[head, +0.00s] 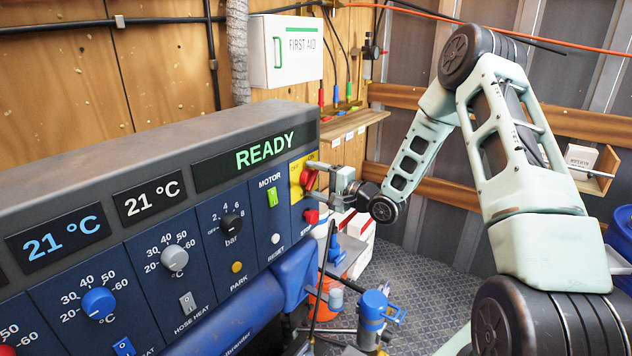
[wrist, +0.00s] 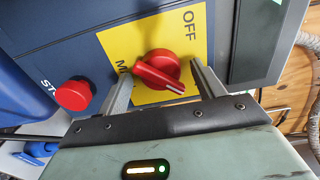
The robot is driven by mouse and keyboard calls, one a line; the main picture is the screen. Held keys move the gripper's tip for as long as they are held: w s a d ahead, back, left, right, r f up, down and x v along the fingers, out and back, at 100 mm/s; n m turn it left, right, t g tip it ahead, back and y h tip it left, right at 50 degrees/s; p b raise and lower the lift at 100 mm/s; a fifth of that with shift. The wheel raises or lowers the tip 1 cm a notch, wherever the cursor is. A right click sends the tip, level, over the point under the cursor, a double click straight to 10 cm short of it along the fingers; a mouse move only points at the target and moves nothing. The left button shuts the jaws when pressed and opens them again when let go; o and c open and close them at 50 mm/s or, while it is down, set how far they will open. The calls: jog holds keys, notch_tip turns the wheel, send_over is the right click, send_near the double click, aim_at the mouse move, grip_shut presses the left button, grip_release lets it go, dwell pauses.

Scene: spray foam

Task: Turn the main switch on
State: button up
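The main switch is a red rotary knob (wrist: 160,72) on a yellow plate (wrist: 192,20) marked OFF, at the right end of the blue control panel. In the wrist view my gripper (wrist: 163,88) is open, with one finger on each side of the knob. I cannot tell whether either finger touches it. The rest of the plate's lettering is partly hidden.
A red STOP button (wrist: 73,95) sits close beside the plate. The panel display (head: 262,150) reads READY. The green motor switch (head: 272,197) is left of the plate. A first aid box (head: 290,50) hangs behind, and a wooden shelf (head: 350,124) is beyond the panel.

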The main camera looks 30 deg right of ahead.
jog(key=shift+s, duration=0.1)
jog(key=b+v, duration=0.5)
jog(key=v, duration=1.2)
jog(key=shift+d, duration=0.1)
jog(key=w+a+f+n+g+h+b, duration=0.1)
jog(key=a+f+n+g+h, duration=0.25)
jog(key=a, duration=0.65)
jog(key=w+a+f+n+g+y+b, duration=0.1)
jog(key=w+a+f+n+g, duration=0.1)
jog(key=a+n+g, duration=0.6)
jog(key=s+a+n+g+h, duration=0.1)
jog(key=s+a+n, duration=0.4)
jog(key=s, duration=0.8)
jog(key=s+a+r+n+g+h+b, duration=0.1)
jog(key=s+a+n+g, duration=0.3)
jog(key=s+a, duration=0.8)
jog(key=shift+s+r+n+h, duration=0.15)
jog(key=shift+s+n+h, duration=0.45)
jog(key=shift+n, duration=0.15)
